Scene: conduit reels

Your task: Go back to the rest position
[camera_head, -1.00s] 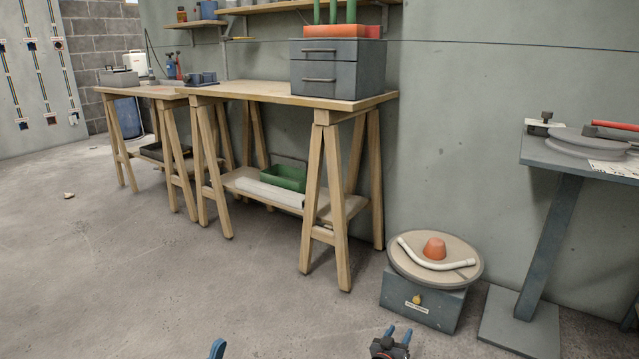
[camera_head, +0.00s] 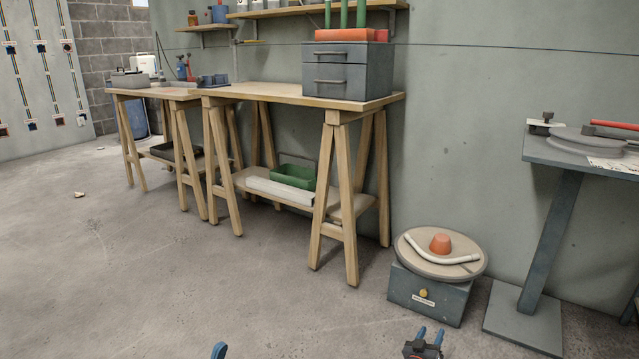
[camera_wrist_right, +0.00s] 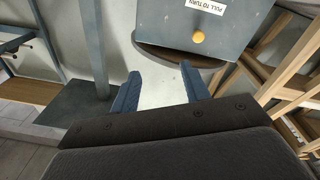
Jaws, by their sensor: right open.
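My right gripper (camera_head: 430,337) shows at the bottom of the head view, in front of the turntable box. Its two blue fingers are apart with nothing between them, as the right wrist view (camera_wrist_right: 162,90) also shows. Of my left gripper, only one blue fingertip (camera_head: 219,350) shows at the bottom edge of the head view; the rest is out of frame.
A grey box (camera_head: 420,299) with a yellow knob carries a round turntable (camera_head: 415,262) with a white bent conduit (camera_head: 440,256) and an orange cone (camera_head: 440,243). A grey pedestal table (camera_head: 560,155) stands right, a wooden trestle bench (camera_head: 270,93) behind. Floor (camera_head: 150,290) at left is mostly clear.

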